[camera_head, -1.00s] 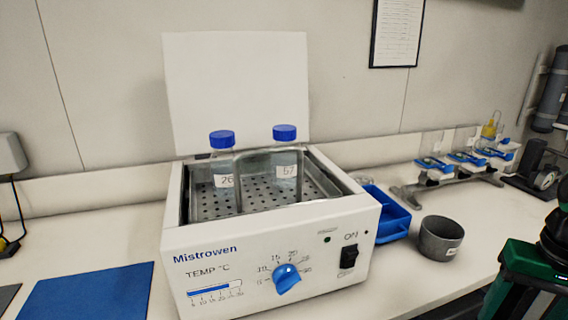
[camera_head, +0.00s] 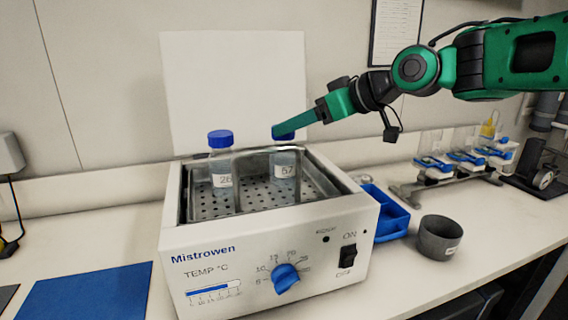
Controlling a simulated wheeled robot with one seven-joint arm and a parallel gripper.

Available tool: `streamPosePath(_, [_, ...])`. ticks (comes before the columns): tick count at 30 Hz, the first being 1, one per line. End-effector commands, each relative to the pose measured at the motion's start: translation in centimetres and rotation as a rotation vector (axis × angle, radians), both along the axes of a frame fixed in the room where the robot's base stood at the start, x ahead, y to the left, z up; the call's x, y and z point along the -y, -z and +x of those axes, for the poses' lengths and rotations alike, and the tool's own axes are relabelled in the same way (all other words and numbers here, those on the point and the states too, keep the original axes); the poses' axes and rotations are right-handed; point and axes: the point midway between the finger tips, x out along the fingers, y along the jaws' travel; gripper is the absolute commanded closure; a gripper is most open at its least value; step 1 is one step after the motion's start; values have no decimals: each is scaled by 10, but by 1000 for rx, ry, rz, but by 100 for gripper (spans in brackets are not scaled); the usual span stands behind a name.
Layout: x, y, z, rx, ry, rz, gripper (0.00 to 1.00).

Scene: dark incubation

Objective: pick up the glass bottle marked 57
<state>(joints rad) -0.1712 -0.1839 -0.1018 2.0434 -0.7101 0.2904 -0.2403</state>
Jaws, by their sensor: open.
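The glass bottle marked 57 (camera_head: 285,165) stands upright inside the white water bath (camera_head: 265,255), towards its right side. It is clear with a white label and a blue cap. My gripper (camera_head: 282,131) reaches in from the right at the height of the cap and covers much of it. Only one green finger shows clearly, so I cannot tell whether it touches the cap. A similar bottle marked 26 (camera_head: 221,168) with a blue cap stands upright to the left in the same bath.
The bath's white lid (camera_head: 230,90) stands open behind the bottles. A blue tray (camera_head: 386,215) and a grey cup (camera_head: 439,238) sit to the right of the bath. A blue mat (camera_head: 90,293) lies at the left. The bath's metal rim surrounds the bottles.

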Motion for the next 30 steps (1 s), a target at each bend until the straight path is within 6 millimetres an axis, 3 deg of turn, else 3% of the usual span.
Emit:
streamPosePath(22, [-53, 42, 50, -3, 7, -3, 37])
streamPosePath(30, [-57, 44, 54, -1, 8, -1, 37])
